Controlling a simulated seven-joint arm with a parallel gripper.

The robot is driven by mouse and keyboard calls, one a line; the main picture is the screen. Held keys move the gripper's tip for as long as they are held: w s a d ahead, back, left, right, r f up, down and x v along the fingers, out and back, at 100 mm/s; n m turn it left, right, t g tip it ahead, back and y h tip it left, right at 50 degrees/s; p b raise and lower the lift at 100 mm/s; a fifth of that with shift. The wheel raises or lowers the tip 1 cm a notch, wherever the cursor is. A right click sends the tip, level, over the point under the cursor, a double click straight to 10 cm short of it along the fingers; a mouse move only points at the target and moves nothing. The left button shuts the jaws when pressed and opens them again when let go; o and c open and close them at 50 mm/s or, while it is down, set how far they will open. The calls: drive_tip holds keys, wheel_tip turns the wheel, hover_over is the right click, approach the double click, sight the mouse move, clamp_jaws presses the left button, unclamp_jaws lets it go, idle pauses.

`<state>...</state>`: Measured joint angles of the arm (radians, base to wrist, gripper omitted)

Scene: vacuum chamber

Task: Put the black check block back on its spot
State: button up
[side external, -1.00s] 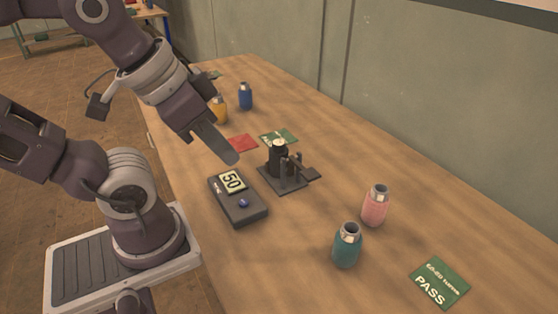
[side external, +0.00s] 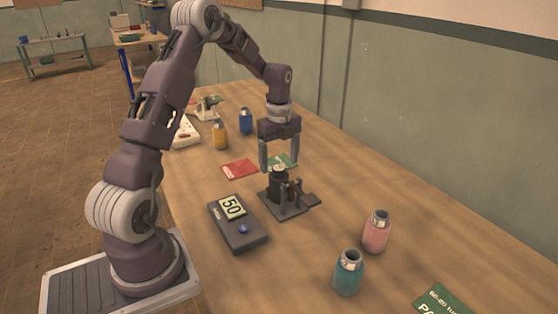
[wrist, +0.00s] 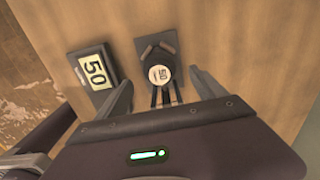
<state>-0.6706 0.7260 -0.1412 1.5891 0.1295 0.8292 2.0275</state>
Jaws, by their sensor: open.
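The black check block (side external: 278,186) is a short upright cylinder with a pale top. It stands on a dark fixture plate (side external: 297,208) between small posts. My gripper (side external: 279,167) points down just above the block. In the wrist view, my gripper (wrist: 162,82) has its fingers spread to either side of the block, with nothing held. I cannot tell which place is the block's spot.
A dark display box (side external: 238,224) reading 50 lies left of the fixture. Pink (side external: 376,232) and teal (side external: 348,274) bottles stand at front right, yellow (side external: 220,136) and blue (side external: 246,122) ones behind. A green PASS card (side external: 440,300) lies near.

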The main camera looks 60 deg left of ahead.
sight(280, 180)
wheel_tip(280, 180, down, 8)
drive_tip(key=shift+a+r, duration=0.15)
clamp_jaws()
idle(0.4)
drive_tip(key=shift+d+r, duration=0.1)
drive_tip(key=shift+d, duration=0.1)
drive_tip(key=shift+r, duration=6.5)
